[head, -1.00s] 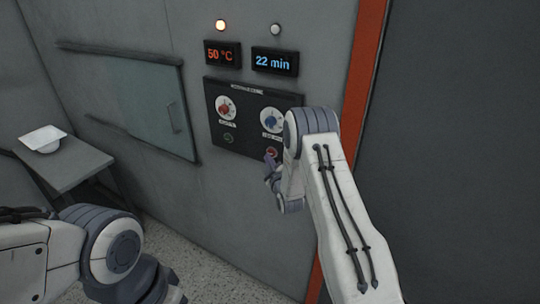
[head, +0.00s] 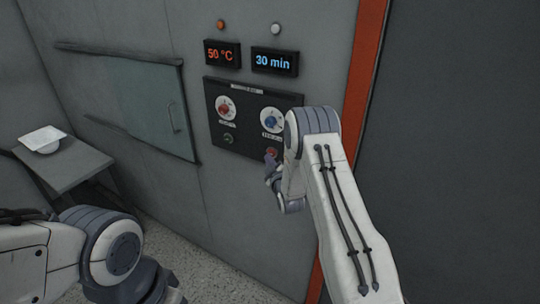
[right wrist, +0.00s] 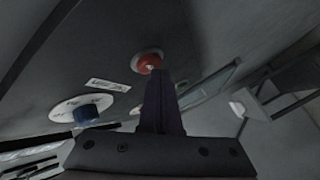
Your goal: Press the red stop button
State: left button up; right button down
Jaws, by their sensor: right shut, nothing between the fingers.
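The red stop button (head: 271,152) is at the lower right of the dark control panel (head: 248,146); it also shows in the right wrist view (right wrist: 149,61). My right gripper (head: 269,168) is shut and empty, just below and in front of the button. In the right wrist view its closed fingertips (right wrist: 158,78) overlap the button's lower edge; I cannot tell whether they touch it. My left gripper is out of view; only part of the left arm shows.
The panel has a red dial (head: 226,107), a blue dial (head: 271,120) and a green button (head: 228,139). Displays above read 50 °C (head: 222,53) and 30 min (head: 274,61).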

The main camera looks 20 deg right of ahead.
jog(key=shift+s+a, duration=0.35)
jog(key=shift+a, duration=0.15)
jog(key=shift+s+a+b, duration=0.2)
jog(key=shift+s+a, duration=0.6)
jog(key=shift+a, duration=0.2)
jog(key=shift+s+a+b, duration=0.15)
jog(key=shift+s+a, duration=0.6)
jog(key=shift+a, duration=0.2)
jog(key=s+a+r+g+y, duration=0.2)
jog(key=a+g+y, duration=0.15)
jog(key=a, duration=0.65)
jog(key=s+a+r+g+b, duration=0.2)
jog(key=s+a+g, duration=0.3)
jog(key=s+a, duration=0.55)
jog(key=s+r+m+g+b, duration=0.1)
jog(key=s+g, duration=0.7)
jog(key=s, duration=2.3)
jog(key=shift+s+d+r+g+h, duration=0.2)
jog(key=shift+d+r+g+h, duration=0.15)
jog(key=shift+r, duration=0.2)
